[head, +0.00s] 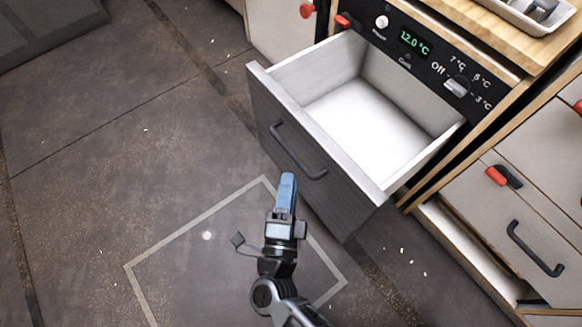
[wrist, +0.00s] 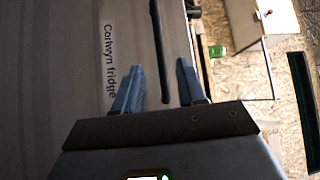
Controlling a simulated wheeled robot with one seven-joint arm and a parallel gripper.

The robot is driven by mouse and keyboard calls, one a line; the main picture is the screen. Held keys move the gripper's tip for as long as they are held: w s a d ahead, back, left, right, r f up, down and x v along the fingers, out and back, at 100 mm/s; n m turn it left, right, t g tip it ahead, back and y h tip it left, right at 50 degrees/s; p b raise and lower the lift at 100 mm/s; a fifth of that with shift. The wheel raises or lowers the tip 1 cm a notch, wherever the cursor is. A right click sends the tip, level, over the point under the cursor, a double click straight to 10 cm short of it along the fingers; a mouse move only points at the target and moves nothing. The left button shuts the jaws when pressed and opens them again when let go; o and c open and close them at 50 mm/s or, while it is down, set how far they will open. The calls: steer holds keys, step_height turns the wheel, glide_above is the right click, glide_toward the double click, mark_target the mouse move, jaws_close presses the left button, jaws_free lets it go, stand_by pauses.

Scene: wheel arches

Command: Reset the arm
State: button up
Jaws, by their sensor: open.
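My gripper (head: 286,190) is in the lower middle of the head view, in front of the open drawer. In the wrist view my gripper (wrist: 160,88) has its two blue fingers apart with nothing between them. The dark front of the fridge drawer (wrist: 85,60) faces the fingers and bears the words "Corlwyn fridge". Its black bar handle (wrist: 160,50) lies beyond the fingertips and appears apart from them. The drawer (head: 345,125) is pulled out and its white inside looks empty. Its handle also shows in the head view (head: 297,152).
A control panel (head: 420,50) above the drawer reads 12.0 °C and has a knob (head: 456,87). A wooden counter (head: 510,30) bears a metal tray (head: 540,14). White cabinets with black handles stand at the right. The dark floor (head: 110,150) at the left is clear.

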steer(key=shift+s+a+f, duration=0.1)
steer(key=shift+s, duration=0.7)
